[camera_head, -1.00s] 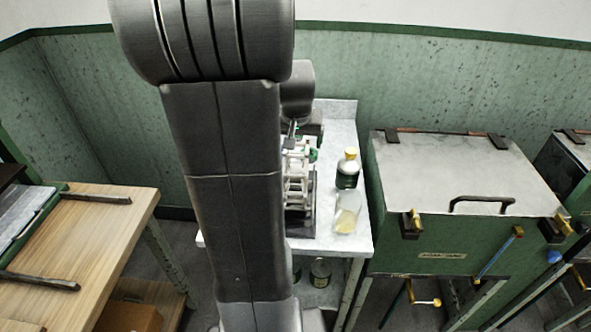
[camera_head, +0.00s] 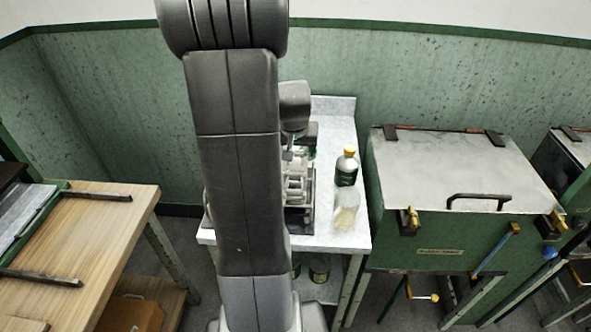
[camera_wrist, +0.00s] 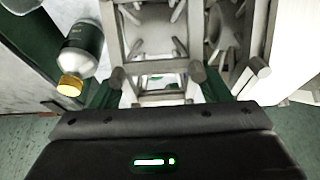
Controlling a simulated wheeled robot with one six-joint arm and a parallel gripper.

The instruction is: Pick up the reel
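A pale grey reel (camera_wrist: 155,45) with bars and rounded posts fills the upper middle of the wrist view. In the head view the pale framework of reels (camera_head: 298,185) stands on the white table, partly hidden by my arm. My gripper (camera_wrist: 158,92) has its dark green fingers spread wide, one on each side of the near end of the reel. I cannot tell whether either finger touches it. In the head view my wrist is just above and behind the framework, and the fingers are mostly hidden.
A green bottle with a yellow cap (camera_head: 346,167) and a clear glass jar (camera_head: 346,212) stand right of the reel on the white table (camera_head: 330,241). A green cabinet (camera_head: 440,240) adjoins on the right. A wooden table (camera_head: 95,230) is at left.

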